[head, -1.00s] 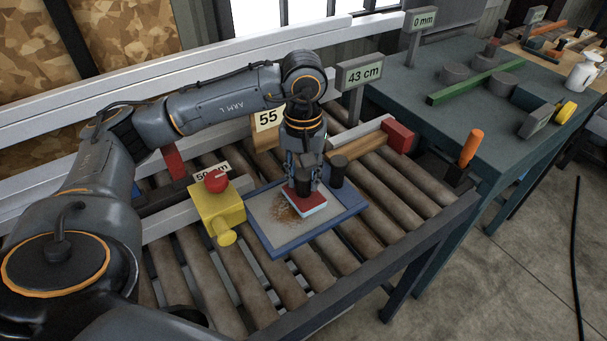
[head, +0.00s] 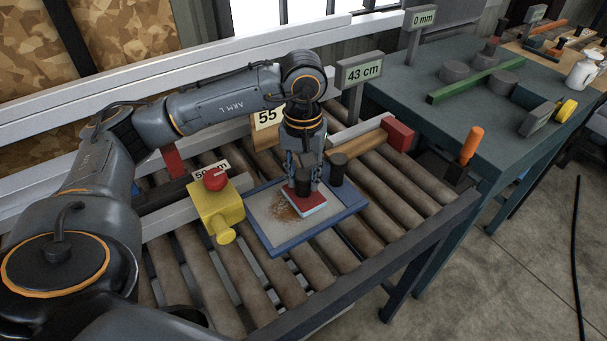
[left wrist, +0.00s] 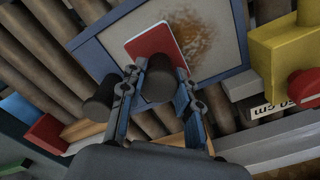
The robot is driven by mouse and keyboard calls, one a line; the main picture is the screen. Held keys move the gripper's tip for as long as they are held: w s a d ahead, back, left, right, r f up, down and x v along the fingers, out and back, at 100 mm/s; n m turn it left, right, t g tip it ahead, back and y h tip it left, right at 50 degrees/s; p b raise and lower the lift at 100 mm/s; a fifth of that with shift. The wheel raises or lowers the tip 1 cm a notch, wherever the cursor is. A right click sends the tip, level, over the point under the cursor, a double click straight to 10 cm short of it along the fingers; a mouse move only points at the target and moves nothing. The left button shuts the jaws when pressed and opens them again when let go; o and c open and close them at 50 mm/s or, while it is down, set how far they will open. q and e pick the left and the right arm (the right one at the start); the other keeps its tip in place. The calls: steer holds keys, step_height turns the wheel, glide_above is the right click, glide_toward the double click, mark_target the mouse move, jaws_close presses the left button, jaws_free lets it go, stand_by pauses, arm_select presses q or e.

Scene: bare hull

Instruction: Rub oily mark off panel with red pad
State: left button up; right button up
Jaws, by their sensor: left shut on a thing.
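The panel (head: 286,236) is a pale plate in a blue frame, lying on the roller conveyor. The brown oily mark (head: 284,212) is on its surface, and the mark also shows in the left wrist view (left wrist: 196,38). The red pad (head: 309,206) has a dark round handle and rests on the panel, at the right edge of the mark. My left gripper (head: 303,184) is shut on the pad's handle (left wrist: 157,78) from above. The pad's red face also shows in the left wrist view (left wrist: 152,42). Part of the mark may be hidden under the pad. My right gripper is not in view.
A yellow box with a red button (head: 217,205) stands close left of the panel. A dark cylinder (head: 338,169) stands at the panel's far right corner. A red-ended block (head: 398,135) lies behind. Rollers in front of the panel are clear.

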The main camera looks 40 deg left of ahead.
arm_select(q)
steer(key=shift+f, duration=0.2)
steer(key=shift+s, duration=0.15)
